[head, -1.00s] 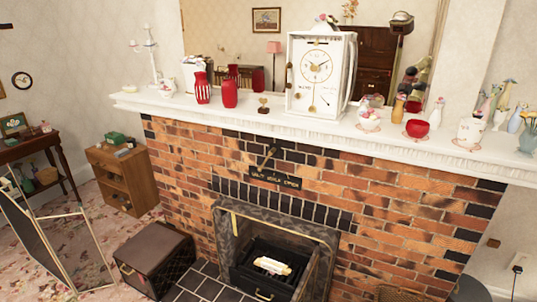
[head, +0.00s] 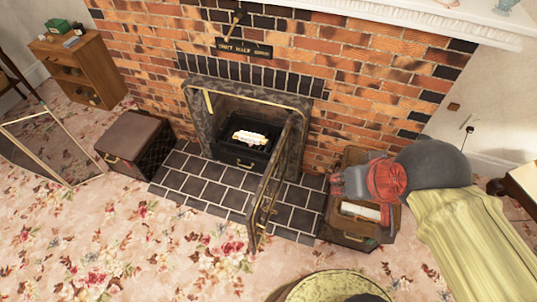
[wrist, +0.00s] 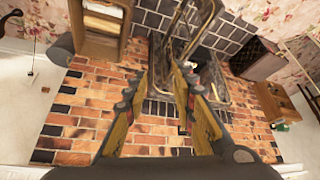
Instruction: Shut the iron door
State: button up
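The iron door (head: 268,190) stands wide open in the head view. It is hinged at the right side of the fireplace opening and sticks out over the dark tiled hearth. Its brass-edged panel also shows near the top of the wrist view (wrist: 208,22), beyond my fingers. My gripper (head: 338,185) is to the right of the door, above a brown box, apart from the door. In the wrist view my gripper (wrist: 168,68) has its two fingers apart with nothing between them. Behind the door, a dark grate (head: 245,145) holds a pale bundle.
The brown box (head: 345,234) with a white item stands right of the hearth, under my gripper. A dark trunk (head: 132,140) stands left of the hearth. A gold-framed screen (head: 55,145) is further left. Flowered carpet in front is largely clear.

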aim_at(256, 220)
jog(key=k+j, duration=0.15)
jog(key=j, duration=0.25)
jog(key=k+j+z, duration=0.1)
jog(key=j, duration=0.25)
jog(key=k+j, duration=0.2)
jog(key=j, duration=0.2)
